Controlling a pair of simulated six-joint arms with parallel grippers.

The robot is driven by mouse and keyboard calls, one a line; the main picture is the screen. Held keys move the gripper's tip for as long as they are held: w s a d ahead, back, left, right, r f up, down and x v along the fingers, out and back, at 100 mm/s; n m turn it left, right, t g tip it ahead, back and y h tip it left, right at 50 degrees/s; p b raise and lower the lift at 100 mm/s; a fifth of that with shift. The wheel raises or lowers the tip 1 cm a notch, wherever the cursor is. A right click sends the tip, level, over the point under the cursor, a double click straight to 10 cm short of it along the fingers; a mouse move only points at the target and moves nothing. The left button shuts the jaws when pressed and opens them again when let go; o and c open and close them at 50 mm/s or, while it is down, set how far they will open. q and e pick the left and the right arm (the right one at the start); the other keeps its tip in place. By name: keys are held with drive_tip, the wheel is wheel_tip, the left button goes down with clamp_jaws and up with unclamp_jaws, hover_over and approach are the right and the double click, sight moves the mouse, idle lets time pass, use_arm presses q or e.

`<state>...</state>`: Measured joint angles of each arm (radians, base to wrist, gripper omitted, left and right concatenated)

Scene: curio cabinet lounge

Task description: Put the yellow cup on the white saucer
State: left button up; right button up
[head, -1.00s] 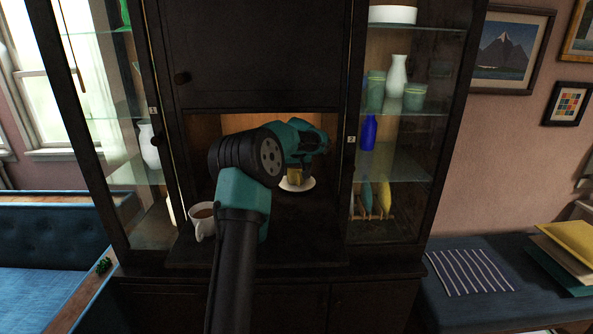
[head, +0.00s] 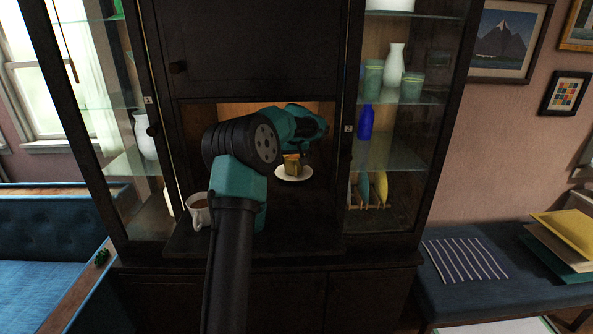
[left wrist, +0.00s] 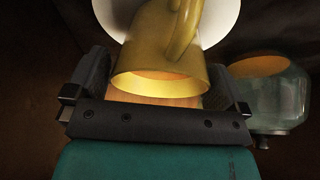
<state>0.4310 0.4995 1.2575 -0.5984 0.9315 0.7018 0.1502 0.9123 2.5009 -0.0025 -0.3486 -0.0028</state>
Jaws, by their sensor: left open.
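The yellow cup (head: 292,167) stands upright on the white saucer (head: 293,178) inside the cabinet's lit recess. In the left wrist view the cup (left wrist: 172,60) has its rim toward me and its handle facing up in the picture, with the white saucer (left wrist: 226,18) behind it. My left gripper (head: 308,150) is just above and behind the cup in the head view. Its fingers (left wrist: 160,82) are apart on either side of the cup's rim, with visible gaps, and hold nothing. My right gripper is not in view.
A white mug (head: 198,214) with a brown drink stands at the front left of the dark shelf, near my left arm. A glass vessel (left wrist: 270,98) is right of the fingers in the wrist view. Cabinet walls bound the recess; the shelf front right is clear.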

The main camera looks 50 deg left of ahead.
use_arm(q)
drive_tip(key=s+d, duration=0.2)
drive_tip(key=d, duration=0.1)
drive_tip(key=s+d, duration=0.2)
drive_tip(key=d, duration=0.1)
drive_tip(key=s+d, duration=0.3)
drive_tip(key=shift+d+f, duration=0.1)
drive_tip(key=shift+d, duration=0.1)
idle(0.7)
